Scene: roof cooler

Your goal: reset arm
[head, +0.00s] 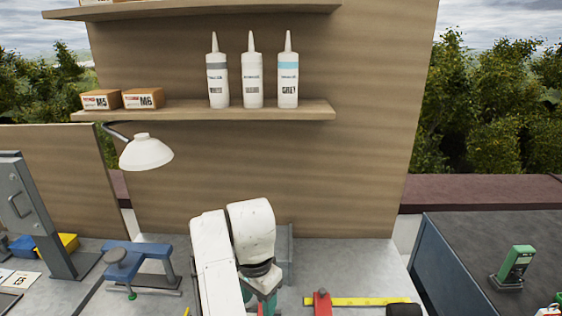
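My arm reaches up from the bottom centre of the head view, its white links folded over the grey bench (350,262). A dark joint and a small green part show below its bent end. My gripper's fingers cannot be made out; the arm and the frame's lower edge hide that area.
A yellow bar with a red block (322,303) lies right of my arm. A blue clamp-like tool (140,258) and a grey stand (45,220) are left. A lamp (146,152) hangs under the shelf (200,110) with several tubes. A green meter (515,265) stands on the dark right-hand surface.

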